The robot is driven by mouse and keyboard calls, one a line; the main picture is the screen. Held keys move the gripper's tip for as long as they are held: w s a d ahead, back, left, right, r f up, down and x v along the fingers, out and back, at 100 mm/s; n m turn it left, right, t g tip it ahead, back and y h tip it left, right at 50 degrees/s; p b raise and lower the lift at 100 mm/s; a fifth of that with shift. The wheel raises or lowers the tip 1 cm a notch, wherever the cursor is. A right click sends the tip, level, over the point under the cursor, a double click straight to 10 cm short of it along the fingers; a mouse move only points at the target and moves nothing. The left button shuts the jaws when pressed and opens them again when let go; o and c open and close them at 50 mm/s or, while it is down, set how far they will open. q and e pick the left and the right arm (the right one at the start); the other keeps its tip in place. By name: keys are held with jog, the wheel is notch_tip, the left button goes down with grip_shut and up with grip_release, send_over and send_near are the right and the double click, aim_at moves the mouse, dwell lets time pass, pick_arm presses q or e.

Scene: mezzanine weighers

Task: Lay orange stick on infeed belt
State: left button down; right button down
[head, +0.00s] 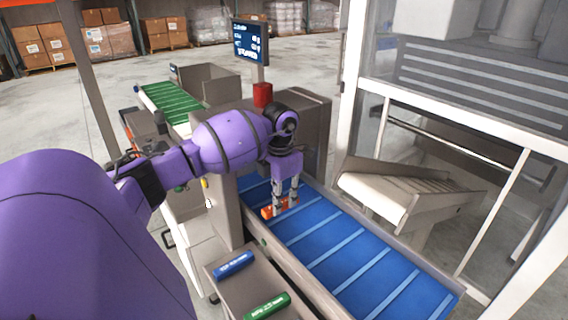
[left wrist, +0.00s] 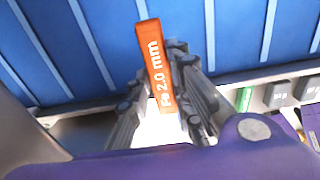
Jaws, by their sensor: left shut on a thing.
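My left gripper (head: 284,203) reaches down at the near-left edge of the blue infeed belt (head: 335,255). It is shut on the orange stick (head: 279,208). In the left wrist view the stick (left wrist: 154,70), lettered "Fe 2.0 mm", stands out between the fingers (left wrist: 168,95). Its far end lies across the view of the blue belt (left wrist: 235,35), and its near end is over the belt's side rail. I cannot tell whether the stick touches the belt. My right gripper is in neither view.
A blue stick (head: 233,264) and a green stick (head: 267,306) lie on a grey shelf (head: 240,288) beside the belt. The belt's lower right stretch is clear.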

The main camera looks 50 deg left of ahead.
aim_at(284, 208)
pick_arm(q)
jog(key=shift+w+a+f, duration=0.15)
jog(key=shift+w+f, duration=0.5)
jog(key=shift+f, duration=0.1)
jog(key=shift+a+f, duration=0.1)
jog(key=shift+f, duration=1.5)
jog(key=shift+f, duration=0.15)
jog(key=c, duration=1.6)
grip_release()
jog(key=shift+o, duration=0.2)
notch_tip(284, 208, up, 12)
jog(key=shift+r, duration=0.15)
